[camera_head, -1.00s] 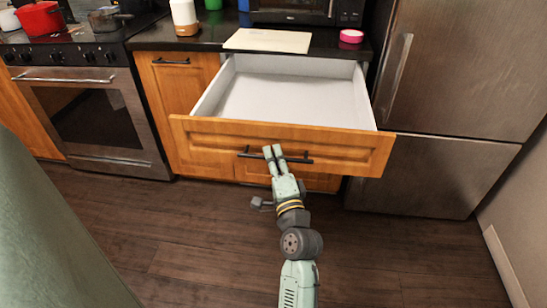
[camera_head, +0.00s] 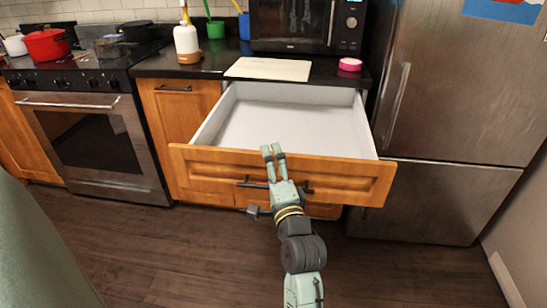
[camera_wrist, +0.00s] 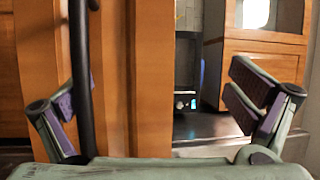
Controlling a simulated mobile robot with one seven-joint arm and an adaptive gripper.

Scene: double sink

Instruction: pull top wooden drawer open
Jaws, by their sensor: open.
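The top wooden drawer (camera_head: 225,168) stands wide open, with its pale, empty inside showing. Its dark bar handle (camera_head: 307,190) is partly hidden behind my gripper in the head view. My gripper (camera_head: 272,149) is open, with its fingertips over the upper part of the drawer front, above the handle line. In the wrist view, my gripper (camera_wrist: 160,100) has its fingers spread wide, with nothing held between them. The handle (camera_wrist: 82,75) runs upright there close beside the left finger; I cannot tell whether they touch.
A stove (camera_head: 98,140) stands to the left and a steel fridge (camera_head: 450,90) to the right of the drawer. The counter above holds a pale board (camera_head: 268,69), a white bottle (camera_head: 187,44), a pink round item (camera_head: 350,64) and a microwave (camera_head: 295,25). Wooden floor (camera_head: 190,255) lies clear in front.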

